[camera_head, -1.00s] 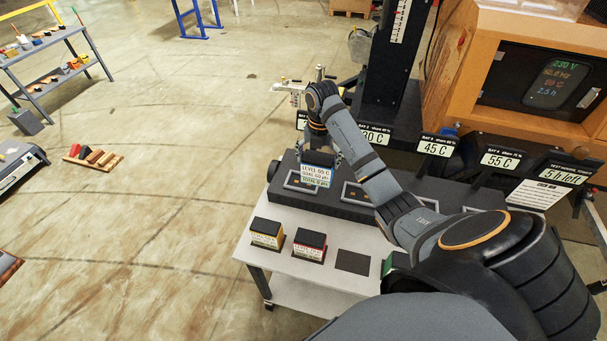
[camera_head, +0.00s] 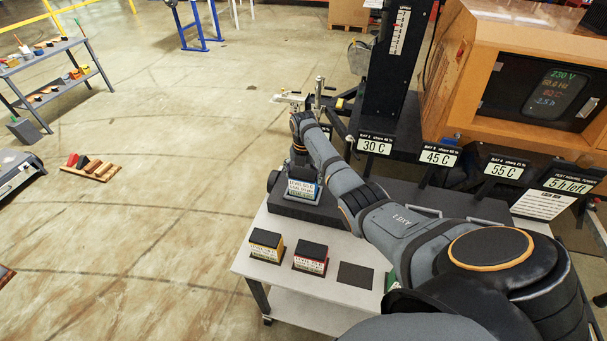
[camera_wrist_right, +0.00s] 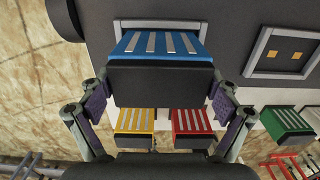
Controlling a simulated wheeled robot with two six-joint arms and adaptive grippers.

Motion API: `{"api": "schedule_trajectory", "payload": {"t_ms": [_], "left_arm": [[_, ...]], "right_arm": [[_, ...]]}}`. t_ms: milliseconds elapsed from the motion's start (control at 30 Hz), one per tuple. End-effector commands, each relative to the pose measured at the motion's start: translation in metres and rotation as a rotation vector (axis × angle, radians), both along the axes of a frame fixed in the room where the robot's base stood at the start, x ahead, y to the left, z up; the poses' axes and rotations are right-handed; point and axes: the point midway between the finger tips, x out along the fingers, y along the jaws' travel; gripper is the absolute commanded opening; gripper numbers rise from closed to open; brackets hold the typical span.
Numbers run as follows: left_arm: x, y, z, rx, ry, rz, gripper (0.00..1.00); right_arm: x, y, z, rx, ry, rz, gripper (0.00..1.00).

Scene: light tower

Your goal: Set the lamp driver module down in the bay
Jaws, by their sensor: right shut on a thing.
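The lamp driver module (camera_head: 302,190) has a dark body and a white label with blue edging. It is at the left end of the dark base in the head view. The right wrist view shows the module's blue, white-striped face (camera_wrist_right: 160,43) and dark body. My right gripper (camera_head: 302,174) is shut on it, with purple finger pads on either side. The bay's grey frame (camera_wrist_right: 160,23) shows just behind the module in the right wrist view; the module covers most of it. I cannot tell whether the module touches the bay floor. My left gripper is out of view.
A yellow module (camera_head: 266,246) and a red module (camera_head: 310,258) stand on the white table (camera_head: 300,292) in front. A dark square pad (camera_head: 355,276) beside them is bare. Another framed bay (camera_wrist_right: 285,52) is empty. Signs and a dark tower (camera_head: 392,70) stand behind.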

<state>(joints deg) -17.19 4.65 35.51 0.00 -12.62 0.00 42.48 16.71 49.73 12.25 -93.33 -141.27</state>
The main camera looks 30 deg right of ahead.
Motion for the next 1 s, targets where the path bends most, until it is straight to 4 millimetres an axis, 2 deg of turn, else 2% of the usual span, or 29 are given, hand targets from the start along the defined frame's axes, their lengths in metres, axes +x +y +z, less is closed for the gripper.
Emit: {"api": "schedule_trajectory", "payload": {"t_ms": [300, 333, 400, 767, 867, 1000], "left_arm": [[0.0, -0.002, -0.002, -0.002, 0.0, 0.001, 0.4], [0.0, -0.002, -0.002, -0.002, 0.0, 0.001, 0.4], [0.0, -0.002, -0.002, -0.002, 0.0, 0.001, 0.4], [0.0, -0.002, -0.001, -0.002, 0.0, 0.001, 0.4], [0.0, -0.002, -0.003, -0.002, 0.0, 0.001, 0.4], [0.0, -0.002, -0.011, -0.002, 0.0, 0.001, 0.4]], "right_arm": [[0.001, 0.0, -0.003, 0.0, -0.003, 0.0, 0.33], [0.0, 0.0, -0.004, 0.0, 0.0, 0.0, 0.91], [0.0, 0.0, -0.003, 0.0, 0.0, 0.0, 1.0], [0.0, 0.0, -0.001, 0.0, -0.001, 0.0, 1.0], [0.001, 0.0, 0.007, 0.0, -0.003, 0.0, 1.0], [0.002, -0.001, 0.036, -0.001, -0.006, -0.001, 1.0]]}}
